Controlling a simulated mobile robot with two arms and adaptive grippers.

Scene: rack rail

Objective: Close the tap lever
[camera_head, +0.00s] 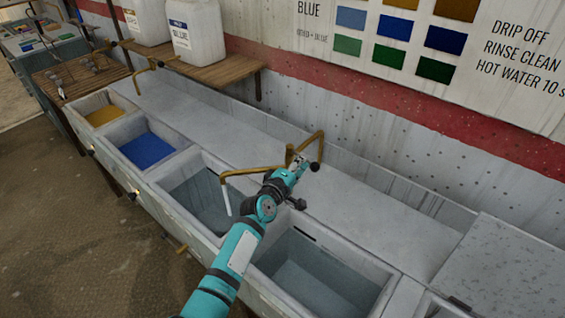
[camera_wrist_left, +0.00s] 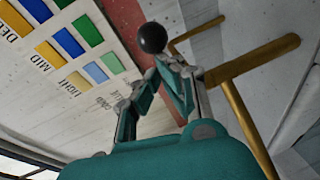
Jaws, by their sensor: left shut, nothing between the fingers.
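The brass tap (camera_head: 290,153) stands on the grey trough ledge, with its spout reaching left over a basin. A pale stream (camera_head: 226,200) hangs below the spout end. The bent brass lever (camera_head: 321,145) ends in a black knob (camera_head: 315,166). My left gripper (camera_head: 301,163) is shut and empty beside the tap, close to the knob. In the left wrist view the knob (camera_wrist_left: 152,38) shows just beyond my fingertips (camera_wrist_left: 172,62), and a brass pipe (camera_wrist_left: 245,115) of the tap rises at the right. Whether the fingers touch the knob I cannot tell. My right gripper is not in view.
Basins line the trough, one holding blue liquid (camera_head: 147,148) and one yellow (camera_head: 103,116). A second brass tap (camera_head: 142,72) stands at the far left. White canisters (camera_head: 195,30) sit on a wooden shelf (camera_head: 226,70). The wall rises close behind the tap.

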